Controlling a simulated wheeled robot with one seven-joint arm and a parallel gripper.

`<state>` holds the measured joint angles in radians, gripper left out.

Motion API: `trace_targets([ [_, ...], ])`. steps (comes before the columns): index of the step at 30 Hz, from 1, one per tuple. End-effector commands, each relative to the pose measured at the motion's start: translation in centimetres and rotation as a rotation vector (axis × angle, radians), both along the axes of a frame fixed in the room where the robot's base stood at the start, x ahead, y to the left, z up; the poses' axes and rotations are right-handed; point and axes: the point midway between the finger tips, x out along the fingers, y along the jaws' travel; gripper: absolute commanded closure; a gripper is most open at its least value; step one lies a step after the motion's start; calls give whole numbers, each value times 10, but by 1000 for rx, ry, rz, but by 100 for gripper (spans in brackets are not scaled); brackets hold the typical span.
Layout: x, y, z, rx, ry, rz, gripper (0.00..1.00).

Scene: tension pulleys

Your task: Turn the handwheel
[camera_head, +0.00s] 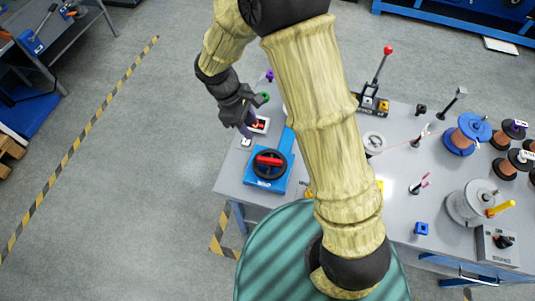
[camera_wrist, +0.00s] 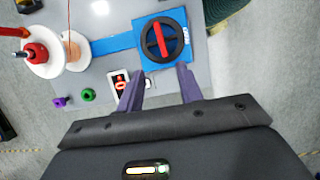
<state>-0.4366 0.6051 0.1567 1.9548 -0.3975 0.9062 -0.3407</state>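The handwheel (camera_head: 269,164) is a black ring with a red bar across it, mounted on a blue base (camera_head: 258,183) at the table's left end. In the wrist view the handwheel (camera_wrist: 162,40) lies just beyond my fingertips, a little above the middle of the gap. My gripper (camera_head: 246,127) is above the table's left edge, behind the wheel in the head view and apart from it. In the wrist view my gripper (camera_wrist: 160,76) has its two purple fingers spread with nothing between them.
A small switch box (camera_head: 260,124) sits beside the wheel base, near my fingers. A red-knobbed lever (camera_head: 387,50), a blue spool (camera_head: 467,133) and a grey spool (camera_head: 471,204) stand farther right on the table (camera_head: 230,176).

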Motion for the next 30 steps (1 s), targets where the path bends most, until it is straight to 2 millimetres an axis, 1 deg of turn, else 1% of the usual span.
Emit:
trace_targets([
  [1, 1, 9, -3, -18, 17, 46, 64],
  [4, 2, 15, -6, -35, 31, 86, 64],
  [13, 2, 15, -6, -36, 31, 89, 64],
  [17, 2, 13, -11, -36, 32, 88, 64],
  [20, 1, 10, -19, -37, 32, 88, 64],
  [23, -2, 4, -33, -37, 35, 87, 64],
  [30, -6, -12, -71, -38, 35, 87, 64],
])
